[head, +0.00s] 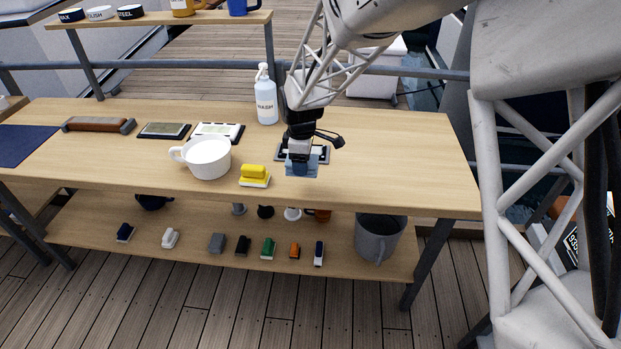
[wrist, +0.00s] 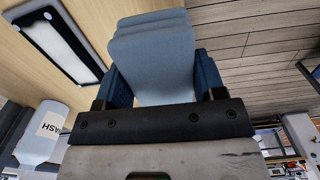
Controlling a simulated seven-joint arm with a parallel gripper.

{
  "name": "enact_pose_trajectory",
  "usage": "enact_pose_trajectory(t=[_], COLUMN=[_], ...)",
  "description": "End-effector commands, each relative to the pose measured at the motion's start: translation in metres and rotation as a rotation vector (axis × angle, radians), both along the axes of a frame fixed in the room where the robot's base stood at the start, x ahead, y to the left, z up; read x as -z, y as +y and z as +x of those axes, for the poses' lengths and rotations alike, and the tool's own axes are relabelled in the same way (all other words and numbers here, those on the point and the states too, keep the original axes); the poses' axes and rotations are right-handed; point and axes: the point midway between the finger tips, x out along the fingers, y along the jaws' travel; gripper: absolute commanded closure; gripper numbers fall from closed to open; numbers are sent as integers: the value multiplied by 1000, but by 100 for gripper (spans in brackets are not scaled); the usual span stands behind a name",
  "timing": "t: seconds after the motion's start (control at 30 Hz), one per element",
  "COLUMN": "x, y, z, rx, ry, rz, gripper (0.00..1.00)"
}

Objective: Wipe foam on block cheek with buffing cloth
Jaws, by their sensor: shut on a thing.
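My gripper (head: 300,153) is shut on a folded light-blue cloth (head: 303,170), taken to be the buffing cloth. In the wrist view, the cloth (wrist: 153,62) sticks out from between the blue fingers (wrist: 160,88). The gripper is over the front right part of the table, at a dark-framed plate (head: 322,153) that it partly hides. In the wrist view the plate (wrist: 58,42) has a pale panel and lies beside the cloth. I cannot tell whether the cloth touches anything. Which piece is the block cheek, and where foam lies, is unclear.
A WASH bottle (head: 266,98) stands behind the gripper. A yellow brush-like block (head: 254,175) and white mug (head: 207,158) are to its left. Farther left are two more framed plates (head: 164,130) (head: 217,131) and a brown block (head: 95,124). The tabletop (head: 400,160) is clear to the right.

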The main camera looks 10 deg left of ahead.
Motion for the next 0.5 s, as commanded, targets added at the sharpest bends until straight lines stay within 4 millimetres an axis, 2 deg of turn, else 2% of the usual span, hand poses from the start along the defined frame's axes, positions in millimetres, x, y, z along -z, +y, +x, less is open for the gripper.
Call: enact_pose_trajectory(t=[0.1, 0.5], x=[-4, -15], y=[14, 55], z=[29, 114], rx=[0, 0], ry=[-1, -1], rz=[1, 0], gripper=[56, 56])
